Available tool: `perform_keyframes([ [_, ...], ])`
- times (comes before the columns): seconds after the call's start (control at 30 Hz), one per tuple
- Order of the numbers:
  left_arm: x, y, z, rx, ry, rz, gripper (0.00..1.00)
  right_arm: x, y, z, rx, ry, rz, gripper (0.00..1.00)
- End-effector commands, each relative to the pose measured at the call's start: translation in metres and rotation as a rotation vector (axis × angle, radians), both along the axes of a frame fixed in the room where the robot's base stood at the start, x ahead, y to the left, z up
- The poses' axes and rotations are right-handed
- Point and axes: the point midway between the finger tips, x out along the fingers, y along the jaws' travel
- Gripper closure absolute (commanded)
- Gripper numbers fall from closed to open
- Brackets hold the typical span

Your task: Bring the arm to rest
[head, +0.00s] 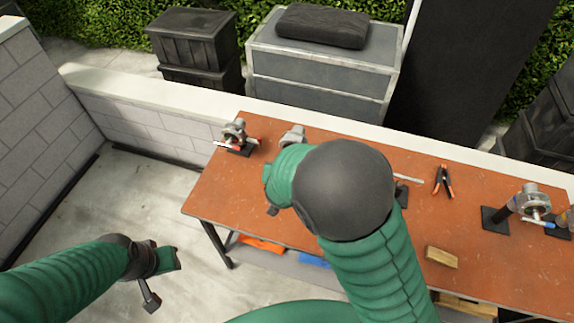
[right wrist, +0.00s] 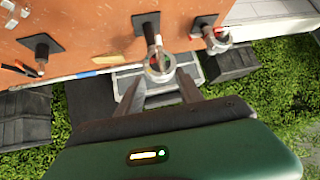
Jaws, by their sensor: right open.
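My right arm reaches over the orange-topped workbench (head: 225,190). In the head view its dark round joint hides much of the bench middle, and its jaws are not clearly seen. In the right wrist view the right gripper (right wrist: 160,82) is open, its two fingers apart. A round metal fitting on a stand (right wrist: 158,66) appears between the fingers; I cannot tell how far beyond them it is. My left gripper (head: 152,275) hangs over the concrete floor, left of the bench, away from any object. Whether its jaws are open is unclear.
Metal fittings on black bases stand at the bench's back left (head: 235,132) and right (head: 528,200). An orange-handled clamp (head: 443,182) and a wooden block (head: 441,257) lie on the bench. A low block wall (head: 140,118) runs behind it. The left floor is clear.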

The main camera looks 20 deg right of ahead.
Motion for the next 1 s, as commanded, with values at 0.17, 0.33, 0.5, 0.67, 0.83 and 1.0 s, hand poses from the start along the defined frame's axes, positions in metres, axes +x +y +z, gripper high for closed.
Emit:
perform_keyframes([
  [0.17,0.0,0.0,0.0,0.0,0.0,0.0,0.67,-0.001,0.0,0.001,-0.001,0.001,0.0,0.56],
  [0.33,0.0,0.0,0.0,0.0,0.0,0.0,0.67,-0.001,0.0,0.001,0.0,-0.001,0.0,0.56],
  [0.5,0.0,0.0,-0.015,0.0,0.0,0.0,0.67,-0.006,0.0,-0.014,0.025,0.024,0.023,0.56],
  [0.67,0.0,0.0,-0.089,0.0,0.001,0.0,0.67,-0.063,0.001,-0.085,0.137,0.215,0.202,0.56],
  [0.83,0.0,0.0,-0.145,0.0,0.002,0.0,0.67,-0.161,-0.025,-0.137,0.111,0.481,0.366,0.56],
  [1.0,0.0,0.0,-0.152,0.0,0.0,0.0,0.67,-0.201,-0.045,-0.144,0.055,0.596,0.403,0.56],
])
